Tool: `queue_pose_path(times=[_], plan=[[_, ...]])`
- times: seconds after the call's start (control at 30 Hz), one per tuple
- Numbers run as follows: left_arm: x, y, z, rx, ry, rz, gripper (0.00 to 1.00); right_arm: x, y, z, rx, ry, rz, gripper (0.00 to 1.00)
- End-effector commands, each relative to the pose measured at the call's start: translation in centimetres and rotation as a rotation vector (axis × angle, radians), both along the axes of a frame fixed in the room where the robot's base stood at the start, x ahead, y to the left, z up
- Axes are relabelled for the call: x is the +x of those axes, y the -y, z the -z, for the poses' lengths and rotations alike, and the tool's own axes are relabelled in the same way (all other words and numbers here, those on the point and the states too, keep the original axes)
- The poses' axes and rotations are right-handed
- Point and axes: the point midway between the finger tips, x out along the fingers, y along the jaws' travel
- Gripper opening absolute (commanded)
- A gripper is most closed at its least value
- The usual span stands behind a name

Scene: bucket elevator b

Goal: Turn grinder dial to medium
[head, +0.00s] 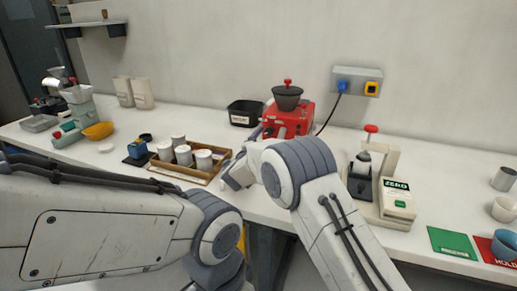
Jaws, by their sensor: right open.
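The red grinder (300,117) stands at the back of the counter, with a dark hopper (288,98) and a red knob on its lid. My right arm reaches up in front of it and covers much of its lower front. A dial on the grinder cannot be made out. My right gripper (259,134) is open, mostly hidden behind its own arm, close to the grinder's left front. Whether it touches the grinder cannot be told.
A wooden tray (214,178) with white canisters lies left of my right arm. A black bin (245,112) stands beside the grinder. A scale device (397,198) with a red-knobbed press stands right. Green (452,242) and red (494,251) mats lie further right.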

Motion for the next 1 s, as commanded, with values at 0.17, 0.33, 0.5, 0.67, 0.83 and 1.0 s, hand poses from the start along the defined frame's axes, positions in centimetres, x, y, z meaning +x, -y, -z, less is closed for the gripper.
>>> queue_pose_path(times=[0.17,0.33,0.5,0.67,0.83,1.0], plan=[[0.0,0.0,0.8,0.000,0.000,0.000,0.00,-3.2,-0.9,0.0,0.001,-0.002,-0.002,0.71],[0.0,0.0,1.1,0.000,0.000,0.000,0.00,-5.0,-1.4,-0.2,0.000,0.000,-0.001,0.71],[0.0,0.0,1.1,0.000,0.000,0.000,0.00,-5.4,-1.5,-0.3,0.000,0.000,0.000,0.71],[0.0,0.0,1.1,0.000,0.000,0.000,0.00,-5.4,-1.5,-0.3,0.000,-0.001,0.001,0.71],[0.0,0.0,1.1,0.000,0.000,0.000,0.00,-5.2,-0.7,-0.6,-0.031,-0.036,-0.033,0.71],[0.0,0.0,1.1,0.000,0.000,0.000,0.00,-6.4,3.0,-0.1,-0.217,-0.243,-0.237,0.71]])
